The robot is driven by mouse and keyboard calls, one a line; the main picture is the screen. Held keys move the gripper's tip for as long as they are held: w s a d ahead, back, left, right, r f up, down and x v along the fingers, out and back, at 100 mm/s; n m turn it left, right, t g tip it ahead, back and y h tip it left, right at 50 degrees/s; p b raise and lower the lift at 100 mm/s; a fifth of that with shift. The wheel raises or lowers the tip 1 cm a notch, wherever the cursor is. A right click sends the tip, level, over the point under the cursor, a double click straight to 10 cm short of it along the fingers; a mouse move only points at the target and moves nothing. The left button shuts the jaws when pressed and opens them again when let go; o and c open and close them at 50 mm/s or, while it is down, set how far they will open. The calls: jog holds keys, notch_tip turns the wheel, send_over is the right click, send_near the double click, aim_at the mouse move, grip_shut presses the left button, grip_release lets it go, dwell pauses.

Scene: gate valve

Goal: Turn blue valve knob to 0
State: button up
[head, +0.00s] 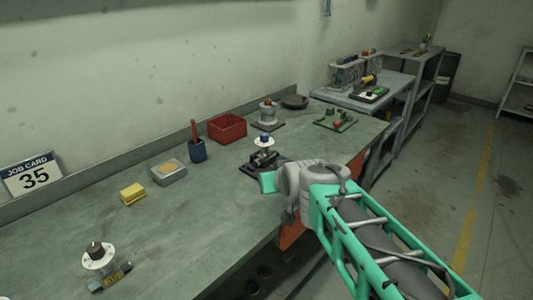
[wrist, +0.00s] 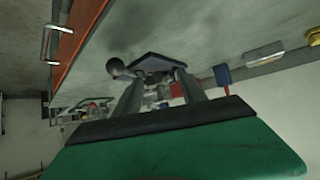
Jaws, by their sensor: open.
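The blue valve knob (head: 264,138) sits on top of a white dial disc (head: 264,143) over a dark valve body (head: 262,160) on the bench. The dial marks are too small to read, so I cannot tell the knob's setting. My gripper (head: 267,182) is at the bench's front edge, just in front of this valve. In the wrist view my gripper (wrist: 160,88) has its two dark fingers apart, with a dark plate and valve parts (wrist: 153,62) beyond and between them. No grip on the knob is visible.
The bench (head: 75,220) also holds another valve with a black knob (head: 95,248), a yellow block (head: 132,194), a grey tray (head: 169,172), a blue cup (head: 197,150), a red bin (head: 227,128) and a grey valve (head: 267,112).

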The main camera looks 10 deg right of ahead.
aim_at(266, 140)
jog(key=w+t+b, duration=0.1)
jog(key=w+b, duration=0.1)
jog(key=w, duration=0.1)
jog(key=w+t+b, duration=0.2)
jog(key=w, duration=0.2)
jog(key=w+t+b, duration=0.2)
jog(key=w, duration=0.2)
jog(key=shift+d+f, duration=0.4)
jog(key=w+r, duration=0.1)
jog(key=w+r+t+b, duration=0.1)
jog(key=w+r+t, duration=0.1)
jog(key=shift+d+r, duration=0.2)
jog(key=shift+d, duration=0.05)
jog(key=w, duration=0.7)
jog(key=shift+w+a+r, duration=0.2)
grip_shut()
